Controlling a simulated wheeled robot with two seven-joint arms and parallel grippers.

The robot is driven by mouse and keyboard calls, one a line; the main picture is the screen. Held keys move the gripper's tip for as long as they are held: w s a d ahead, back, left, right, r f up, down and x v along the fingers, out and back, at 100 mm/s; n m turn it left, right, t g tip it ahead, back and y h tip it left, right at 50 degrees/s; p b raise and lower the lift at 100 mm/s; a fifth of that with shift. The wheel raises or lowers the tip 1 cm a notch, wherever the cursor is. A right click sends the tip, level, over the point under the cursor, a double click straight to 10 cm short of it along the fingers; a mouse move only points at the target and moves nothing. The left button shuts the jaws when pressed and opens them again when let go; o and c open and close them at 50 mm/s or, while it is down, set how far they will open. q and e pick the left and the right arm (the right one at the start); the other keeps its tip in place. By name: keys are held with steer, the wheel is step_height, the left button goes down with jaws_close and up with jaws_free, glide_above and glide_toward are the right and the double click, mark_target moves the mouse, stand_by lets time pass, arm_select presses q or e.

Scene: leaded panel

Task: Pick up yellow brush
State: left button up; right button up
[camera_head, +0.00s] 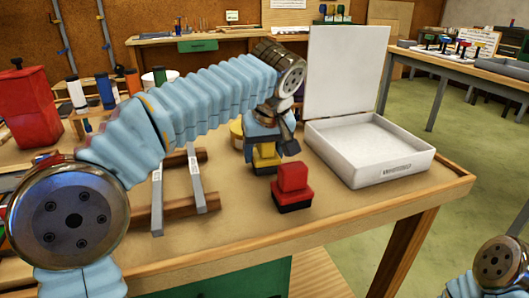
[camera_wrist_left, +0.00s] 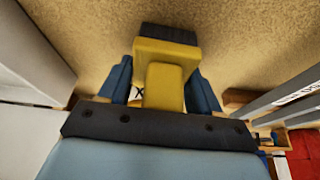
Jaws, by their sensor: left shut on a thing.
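The yellow brush (camera_head: 264,163) has a yellow block, a yellow grip and dark bristles underneath. It is upright over the table, left of the white box in the head view. My left gripper (camera_head: 267,145) points down and is shut on its grip. In the left wrist view the yellow brush (camera_wrist_left: 165,55) sits between the two blue fingers of my left gripper (camera_wrist_left: 163,88). I cannot tell whether the bristles touch the table. My right gripper is out of view; only part of my right arm shows at the lower right.
A red brush (camera_head: 293,180) stands just in front and to the right. A white box (camera_head: 398,172) with its lid raised is at the right. Grey bars (camera_head: 157,200) on wooden rails lie left. Bottles and a red can (camera_head: 28,108) crowd the far left.

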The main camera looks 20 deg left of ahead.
arm_select(q)
steer(key=shift+r, duration=0.4)
steer(key=s+d+r, duration=0.2)
steer(key=s+r, duration=0.4)
steer(key=s+d+r, duration=0.2)
steer(key=s+r, duration=0.4)
steer(key=s, duration=0.1)
steer(key=shift+d, duration=0.4)
